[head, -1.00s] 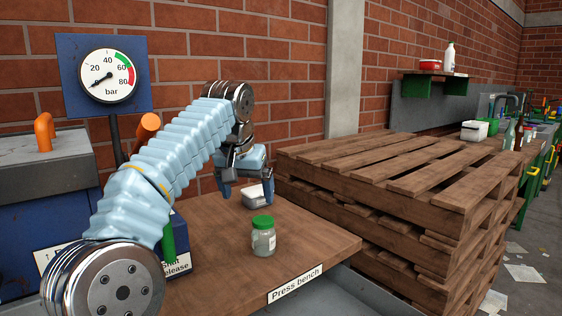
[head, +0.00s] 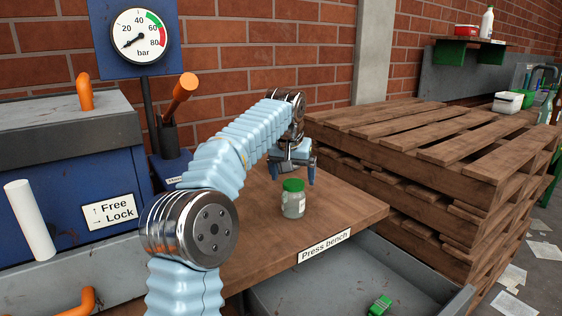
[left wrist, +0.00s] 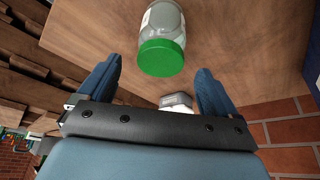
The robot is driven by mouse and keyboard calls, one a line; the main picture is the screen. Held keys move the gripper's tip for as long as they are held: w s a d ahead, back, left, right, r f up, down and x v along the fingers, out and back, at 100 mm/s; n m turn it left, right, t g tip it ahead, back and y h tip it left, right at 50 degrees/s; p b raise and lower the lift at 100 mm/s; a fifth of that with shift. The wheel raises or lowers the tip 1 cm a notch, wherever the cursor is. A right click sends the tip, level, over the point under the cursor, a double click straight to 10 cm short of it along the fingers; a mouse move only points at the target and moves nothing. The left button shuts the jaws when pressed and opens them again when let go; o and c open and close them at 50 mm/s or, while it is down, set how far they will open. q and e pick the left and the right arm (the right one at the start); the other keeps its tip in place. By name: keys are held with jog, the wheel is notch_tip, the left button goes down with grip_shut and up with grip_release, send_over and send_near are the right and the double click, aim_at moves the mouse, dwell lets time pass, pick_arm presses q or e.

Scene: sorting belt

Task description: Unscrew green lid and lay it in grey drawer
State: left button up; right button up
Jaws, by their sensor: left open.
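A glass jar (head: 293,205) with a green lid (head: 293,185) stands upright on the wooden press bench (head: 350,212). The lid is on the jar. My right gripper is out of view.
A blue press with an orange lever (head: 180,95) and a pressure gauge (head: 139,35) stands at left. Stacked wooden pallets (head: 430,160) stand close on the right of the bench. A pale metal container (left wrist: 177,102) shows behind the fingers in the wrist view. A brick wall closes the back.

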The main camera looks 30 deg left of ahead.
pick_arm(q)
jog(key=shift+x, duration=0.85)
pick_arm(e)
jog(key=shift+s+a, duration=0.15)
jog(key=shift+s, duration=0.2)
pick_arm(q)
jog(key=c, duration=1.1)
